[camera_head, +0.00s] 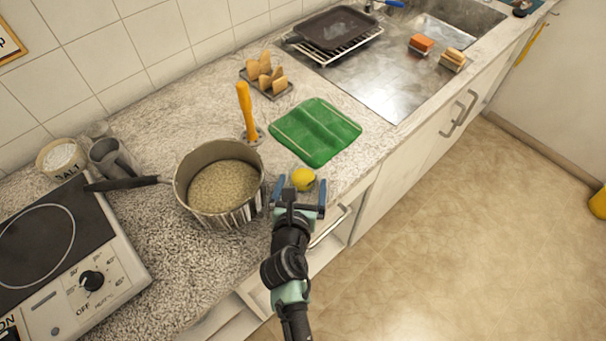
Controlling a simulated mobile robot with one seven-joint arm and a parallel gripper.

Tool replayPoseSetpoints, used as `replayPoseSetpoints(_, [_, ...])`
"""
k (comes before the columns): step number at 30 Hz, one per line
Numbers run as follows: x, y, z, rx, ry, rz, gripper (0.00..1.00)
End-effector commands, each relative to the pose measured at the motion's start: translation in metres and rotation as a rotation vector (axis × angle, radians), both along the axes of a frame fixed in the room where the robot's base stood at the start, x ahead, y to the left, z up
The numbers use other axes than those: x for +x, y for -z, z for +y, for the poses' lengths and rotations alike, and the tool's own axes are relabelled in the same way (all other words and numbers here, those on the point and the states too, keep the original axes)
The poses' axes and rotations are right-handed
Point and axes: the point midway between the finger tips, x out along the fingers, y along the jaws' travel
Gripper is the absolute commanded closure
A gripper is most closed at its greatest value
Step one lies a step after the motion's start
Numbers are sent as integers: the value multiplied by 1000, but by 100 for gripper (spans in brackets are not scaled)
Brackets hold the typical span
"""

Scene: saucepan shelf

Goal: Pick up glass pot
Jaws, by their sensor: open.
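A wide round pot (222,190) stands on the speckled counter left of my gripper, its dark handle (122,184) pointing left. Its wall looks grey-brown and shiny; its inside shows a speckled tan surface, and I cannot tell whether that is contents or the counter seen through glass. My gripper (300,190) is open near the counter's front edge, just right of the pot. A yellow lemon-like thing (303,179) shows between or just beyond its fingertips. My gripper hides part of what is under it, and I cannot tell whether it touches anything.
A hotplate (112,275) stands front left, with a salt bowl (62,158) and grey jug (112,158) behind it. An orange-handled upright tool (246,110), a green cloth (315,131) and a toast rack (265,90) lie beyond the pot. The sink (385,95) is back right.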

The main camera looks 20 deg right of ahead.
Motion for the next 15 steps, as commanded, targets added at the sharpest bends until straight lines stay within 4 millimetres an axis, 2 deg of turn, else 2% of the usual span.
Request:
replayPoseSetpoints(3, [0,0,0,0,0,0,2])
replayPoseSetpoints(15, [0,0,0,0,0,0,74])
